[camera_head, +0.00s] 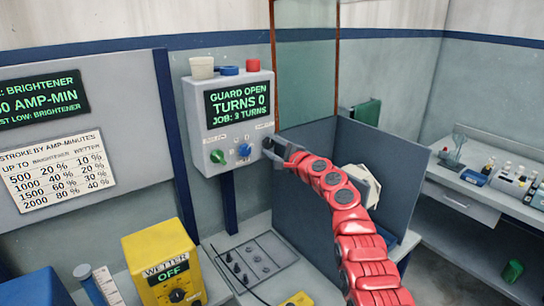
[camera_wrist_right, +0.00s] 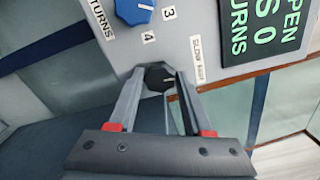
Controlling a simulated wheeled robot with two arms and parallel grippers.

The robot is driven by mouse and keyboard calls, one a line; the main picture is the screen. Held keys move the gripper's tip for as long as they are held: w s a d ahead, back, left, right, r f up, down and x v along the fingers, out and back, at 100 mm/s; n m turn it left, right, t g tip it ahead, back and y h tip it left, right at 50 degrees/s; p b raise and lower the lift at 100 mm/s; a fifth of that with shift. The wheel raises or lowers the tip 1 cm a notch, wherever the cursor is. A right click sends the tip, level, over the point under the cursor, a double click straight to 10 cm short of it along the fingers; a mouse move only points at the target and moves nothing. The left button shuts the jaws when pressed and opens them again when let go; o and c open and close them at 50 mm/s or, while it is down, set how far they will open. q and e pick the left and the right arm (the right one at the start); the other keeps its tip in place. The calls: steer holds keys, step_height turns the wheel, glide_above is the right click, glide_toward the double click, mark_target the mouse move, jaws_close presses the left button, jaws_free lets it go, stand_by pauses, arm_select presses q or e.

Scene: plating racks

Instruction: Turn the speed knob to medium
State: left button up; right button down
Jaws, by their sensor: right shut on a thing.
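The speed knob (camera_wrist_right: 158,78) is black and sits at the box's lower right, by a small label starting "SLOW" (camera_wrist_right: 197,60). My right gripper (camera_head: 270,147) reaches the box from the right and is shut on this knob, one finger on each side. The knob's pointer setting cannot be made out. My left gripper is not in view.
A yellow wetter box (camera_head: 167,262) stands lower left. A grey guard panel (camera_head: 300,205) stands below my right arm.

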steer(key=shift+f+n+b, duration=0.15)
steer(key=shift+n+b, duration=0.55)
steer(key=shift+b, duration=0.05)
steer(key=shift+c, duration=1.6)
jaws_free()
steer(key=shift+s, duration=0.15)
steer(key=shift+s+d+r, duration=0.2)
steer(key=shift+s, duration=0.05)
steer(key=shift+s+d, duration=0.25)
steer(key=b+v, duration=0.2)
steer(key=v, duration=1.3)
steer(key=shift+s+d, duration=0.25)
steer(key=shift+s, duration=0.1)
